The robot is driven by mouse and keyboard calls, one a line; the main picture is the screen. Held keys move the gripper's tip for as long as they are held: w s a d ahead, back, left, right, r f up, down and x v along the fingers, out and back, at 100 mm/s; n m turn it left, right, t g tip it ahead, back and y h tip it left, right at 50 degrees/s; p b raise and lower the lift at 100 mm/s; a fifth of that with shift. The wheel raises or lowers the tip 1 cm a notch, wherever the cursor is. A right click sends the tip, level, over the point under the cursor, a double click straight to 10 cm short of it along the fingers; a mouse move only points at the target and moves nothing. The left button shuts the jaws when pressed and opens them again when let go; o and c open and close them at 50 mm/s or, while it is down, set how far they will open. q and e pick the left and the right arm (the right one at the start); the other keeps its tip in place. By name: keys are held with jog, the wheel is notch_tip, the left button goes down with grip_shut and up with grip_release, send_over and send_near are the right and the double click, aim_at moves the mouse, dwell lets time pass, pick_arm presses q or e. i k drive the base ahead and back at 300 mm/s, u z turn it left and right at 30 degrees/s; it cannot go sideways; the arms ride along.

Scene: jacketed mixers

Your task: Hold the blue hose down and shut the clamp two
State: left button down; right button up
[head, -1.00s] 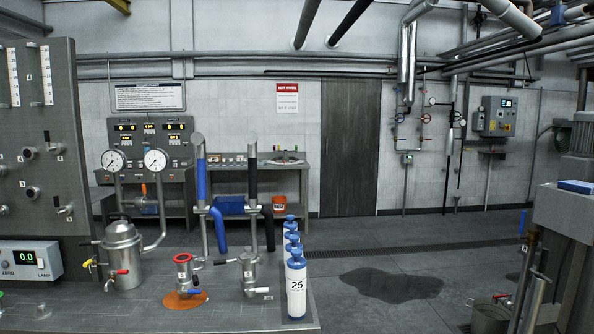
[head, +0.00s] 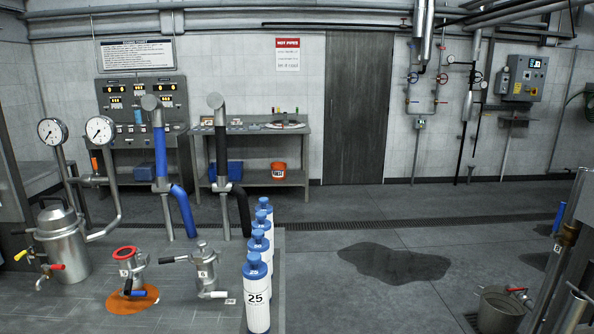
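The blue hose (head: 183,211) hangs from an upright pipe stand with a blue sleeve, its lower end bent down towards the bench. A black hose (head: 242,212) hangs from the stand to its right. Below them on the bench stand a small metal vessel with a red ring (head: 128,267) and a blue-tipped handle, and a second small metal vessel (head: 205,268) with a side lever. Both carry small tags that I cannot read for certain. I cannot tell which part is clamp two. Neither of my grippers is in view.
A steel jacketed pot (head: 61,241) with gauges stands at left. An orange-brown puddle (head: 136,300) lies under the red-ringed vessel. Several blue-capped white bottles (head: 257,300) line the bench's right edge. A dark wet patch (head: 394,263) marks the open floor at right.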

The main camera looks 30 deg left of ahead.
aim_at(150, 102)
jog(key=i, duration=3.4)
jog(key=u, duration=1.7)
jog(key=i, duration=0.3)
jog(key=u, duration=1.8)
